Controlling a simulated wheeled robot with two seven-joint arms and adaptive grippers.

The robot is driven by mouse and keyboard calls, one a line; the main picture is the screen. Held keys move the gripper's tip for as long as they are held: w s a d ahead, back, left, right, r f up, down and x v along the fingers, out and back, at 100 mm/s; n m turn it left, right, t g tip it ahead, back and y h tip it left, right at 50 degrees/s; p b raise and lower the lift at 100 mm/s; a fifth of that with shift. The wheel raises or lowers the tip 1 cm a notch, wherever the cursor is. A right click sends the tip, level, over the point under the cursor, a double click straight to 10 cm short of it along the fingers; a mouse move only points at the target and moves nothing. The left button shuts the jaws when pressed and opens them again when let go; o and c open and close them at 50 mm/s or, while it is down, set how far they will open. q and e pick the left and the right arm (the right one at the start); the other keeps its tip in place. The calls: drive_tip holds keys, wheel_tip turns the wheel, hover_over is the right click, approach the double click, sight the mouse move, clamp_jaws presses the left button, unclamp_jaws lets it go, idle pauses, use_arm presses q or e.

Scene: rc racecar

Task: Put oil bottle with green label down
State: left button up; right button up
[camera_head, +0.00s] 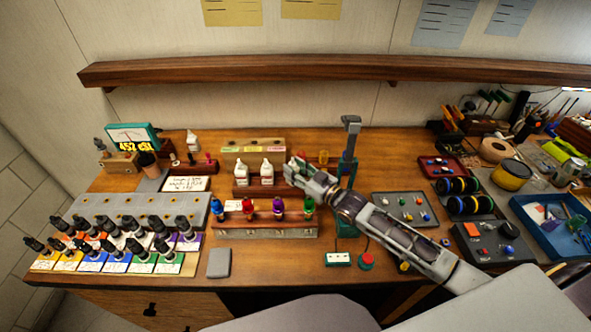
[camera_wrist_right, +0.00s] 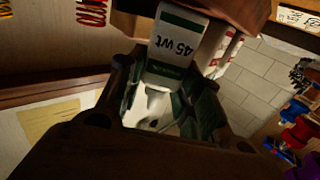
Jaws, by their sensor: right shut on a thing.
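My right gripper (camera_head: 296,167) is at the right end of a small wooden bottle rack (camera_head: 243,190). In the right wrist view my right gripper (camera_wrist_right: 165,110) is shut on the oil bottle with green label (camera_wrist_right: 175,45), a white bottle marked "45 wt", upside down in this picture. The bottle's base end is close to a wooden edge (camera_wrist_right: 245,8); I cannot tell whether it touches. In the head view the gripper mostly hides this bottle. Two white bottles with red markings, one left (camera_head: 241,172) and one right (camera_head: 267,168), stand on the rack to the left. My left gripper is not in view.
A green-based stand (camera_head: 350,150) rises just right of the gripper. Black shock parts (camera_head: 110,245) fill the left front. A wall shelf (camera_head: 330,68) runs above.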

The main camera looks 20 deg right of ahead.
sight(296, 169)
drive_tip(key=shift+f, duration=0.25)
drive_tip(key=o, duration=1.1)
drive_tip(key=shift+r, duration=0.15)
drive_tip(key=shift+r, duration=4.9)
drive_tip(key=shift+f, duration=0.1)
